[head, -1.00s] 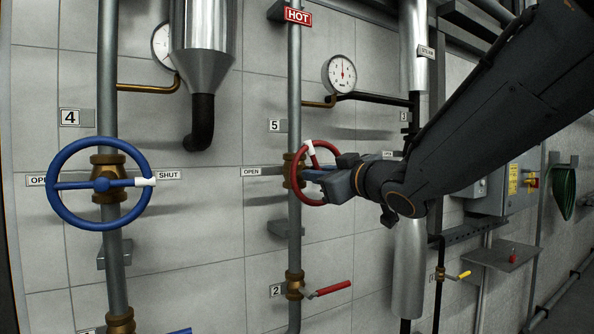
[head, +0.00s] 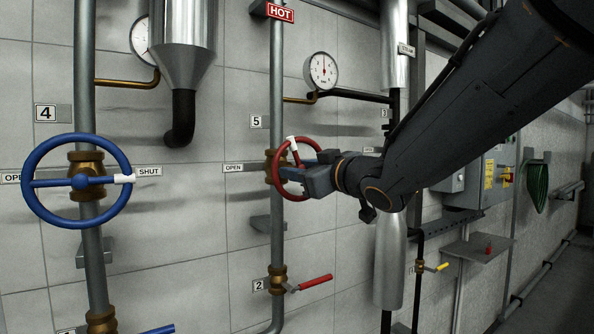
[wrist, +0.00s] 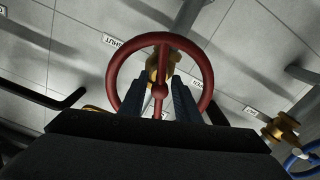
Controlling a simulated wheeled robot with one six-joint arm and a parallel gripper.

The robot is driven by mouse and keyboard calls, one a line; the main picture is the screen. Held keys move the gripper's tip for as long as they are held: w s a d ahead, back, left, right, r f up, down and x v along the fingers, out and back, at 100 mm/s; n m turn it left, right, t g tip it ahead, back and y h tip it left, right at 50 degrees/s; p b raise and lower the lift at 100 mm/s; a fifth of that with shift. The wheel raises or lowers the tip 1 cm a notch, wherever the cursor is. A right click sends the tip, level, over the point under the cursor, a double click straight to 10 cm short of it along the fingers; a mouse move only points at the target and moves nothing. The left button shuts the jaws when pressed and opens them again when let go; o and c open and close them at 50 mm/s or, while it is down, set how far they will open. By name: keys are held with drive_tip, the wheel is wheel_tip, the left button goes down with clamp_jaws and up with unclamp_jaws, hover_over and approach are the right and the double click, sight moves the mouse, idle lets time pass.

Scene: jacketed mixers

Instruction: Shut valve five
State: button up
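Valve five is a red handwheel (head: 305,149) on the grey vertical pipe beside the 5 tag (head: 256,121). A white mark (head: 291,140) sits at the top of its rim. My gripper (head: 290,173) is at the wheel from the right and hides part of its face. The wrist view shows the red wheel (wrist: 207,75) from close by. My two dark fingers (wrist: 160,98) stand apart on either side of the hub and a spoke. I cannot tell whether they touch the wheel.
An OPEN label (head: 234,168) is left of valve five. The blue valve-four wheel (head: 29,160) stands at left. A red lever (head: 316,282) at tag 2 is below. A gauge (head: 321,71) and silver duct (head: 391,260) are close by.

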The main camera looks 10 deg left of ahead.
drive_tip(key=b+v, duration=0.2)
drive_tip(key=v, duration=0.5)
drive_tip(key=shift+s+d, duration=0.3)
drive_tip(key=shift+d, duration=0.05)
drive_tip(key=shift+o, duration=0.2)
drive_tip(key=w+a+n+g+y+b, duration=0.1)
drive_tip(key=y, duration=0.1)
drive_tip(key=w+a+n+g+y+b, duration=0.1)
drive_tip(key=w+a+n+y+b, duration=0.1)
drive_tip(key=y, duration=0.1)
drive_tip(key=w+a+n+g+y+b, duration=0.1)
drive_tip(key=a+n+y, duration=0.1)
drive_tip(key=shift+w+r+g+b, duration=0.35)
drive_tip(key=shift+w+g+b, duration=0.05)
idle(0.3)
